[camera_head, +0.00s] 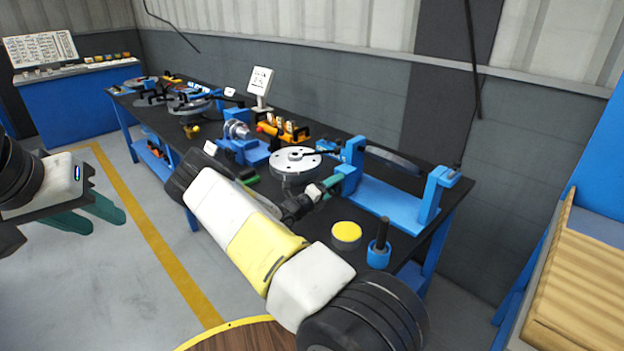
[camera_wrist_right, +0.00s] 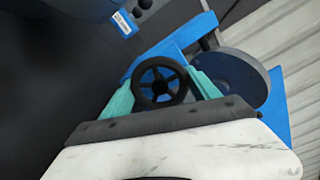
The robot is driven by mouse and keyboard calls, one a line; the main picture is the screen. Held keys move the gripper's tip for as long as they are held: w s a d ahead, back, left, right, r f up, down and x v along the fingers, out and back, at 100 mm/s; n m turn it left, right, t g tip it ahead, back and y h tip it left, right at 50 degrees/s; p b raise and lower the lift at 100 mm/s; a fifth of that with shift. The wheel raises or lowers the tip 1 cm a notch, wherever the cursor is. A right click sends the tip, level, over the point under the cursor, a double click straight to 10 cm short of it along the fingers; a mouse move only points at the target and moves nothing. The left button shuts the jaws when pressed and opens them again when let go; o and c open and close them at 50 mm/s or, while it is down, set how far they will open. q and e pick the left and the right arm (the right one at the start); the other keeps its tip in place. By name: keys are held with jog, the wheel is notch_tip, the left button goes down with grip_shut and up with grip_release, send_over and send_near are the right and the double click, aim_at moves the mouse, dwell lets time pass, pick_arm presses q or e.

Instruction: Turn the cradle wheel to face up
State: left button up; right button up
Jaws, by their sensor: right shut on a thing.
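The blue cradle (camera_head: 385,200) stands at the near right end of the dark bench, with two uprights. A grey round part (camera_head: 392,160) sits between the uprights and shows edge-on; in the right wrist view it is a grey disc (camera_wrist_right: 240,75). The cradle wheel (camera_wrist_right: 160,82) is a black spoked ring between the teal fingers in the right wrist view. My right gripper (camera_head: 328,187) is shut on the wheel beside the left upright; the wheel is mostly hidden in the head view. My left gripper (camera_head: 108,222) is open and empty, away from the bench over the floor.
A grey flanged disc (camera_head: 296,160) stands left of the cradle. A yellow-topped cylinder (camera_head: 346,234) and a blue holder with a black rod (camera_head: 379,248) stand at the front edge. A blue fixture (camera_head: 243,148) is farther along. A wooden surface (camera_head: 585,270) is at right.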

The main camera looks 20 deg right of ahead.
jog(key=n, duration=0.6)
jog(key=shift+n, duration=0.4)
dwell(0.3)
jog(key=o, duration=1.4)
jog(key=shift+c, duration=0.2)
jog(key=shift+a, duration=0.1)
jog(key=v, duration=0.7)
jog(key=shift+s+a, duration=0.1)
jog(key=shift+a, duration=0.25)
